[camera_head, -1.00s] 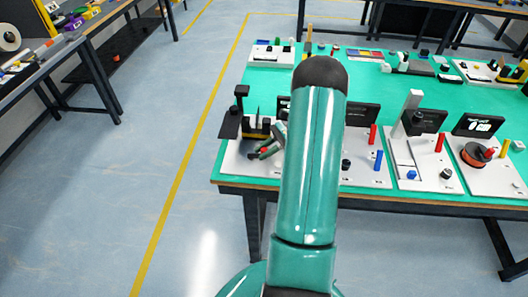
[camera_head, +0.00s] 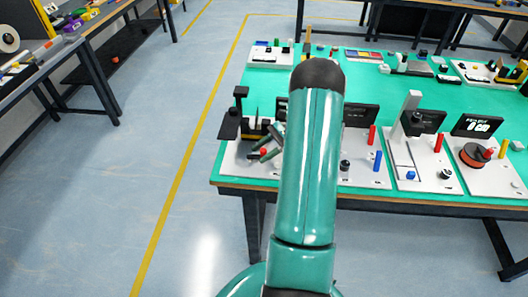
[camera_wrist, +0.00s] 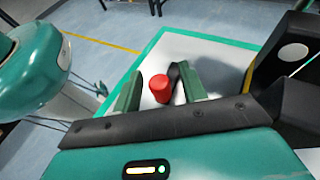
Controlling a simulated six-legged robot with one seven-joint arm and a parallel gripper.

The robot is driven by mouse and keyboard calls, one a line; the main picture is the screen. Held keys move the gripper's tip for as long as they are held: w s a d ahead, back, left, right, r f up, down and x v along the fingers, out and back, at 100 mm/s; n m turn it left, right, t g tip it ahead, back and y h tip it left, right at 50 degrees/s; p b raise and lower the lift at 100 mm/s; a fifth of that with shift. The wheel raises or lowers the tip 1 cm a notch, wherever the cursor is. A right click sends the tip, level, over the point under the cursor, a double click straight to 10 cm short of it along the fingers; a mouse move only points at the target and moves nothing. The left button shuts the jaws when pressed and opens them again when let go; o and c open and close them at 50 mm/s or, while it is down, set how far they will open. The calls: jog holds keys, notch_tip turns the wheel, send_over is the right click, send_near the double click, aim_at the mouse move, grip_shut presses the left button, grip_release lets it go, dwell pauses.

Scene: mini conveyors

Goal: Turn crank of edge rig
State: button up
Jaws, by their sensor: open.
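The rig at the table's left front corner has a white base (camera_head: 236,165), black and yellow parts and a crank with a red knob (camera_head: 264,152). In the wrist view the red knob (camera_wrist: 160,89) stands upright beside a black crank arm (camera_wrist: 175,76). My gripper (camera_wrist: 159,78) is open, with one green finger on each side of the knob. There seem to be gaps at both sides, so it is not clamped. In the head view my gripper (camera_head: 268,146) is at this rig; my arm hides the rig's right part.
More rigs with coloured handles stand along the front edge of the green table (camera_head: 230,182). A black and yellow block (camera_wrist: 284,48) rises close to the right of my gripper in the wrist view. The floor to the left is clear.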

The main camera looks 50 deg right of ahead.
aim_at(263, 150)
jog(key=shift+r, duration=0.35)
notch_tip(263, 150, up, 3)
jog(key=shift+f, duration=0.1)
jog(key=s+a+r, duration=0.8)
jog(key=s+r, duration=0.1)
jog(key=s, duration=0.2)
jog(key=shift+a+r, duration=0.25)
jog(key=shift+a, duration=0.1)
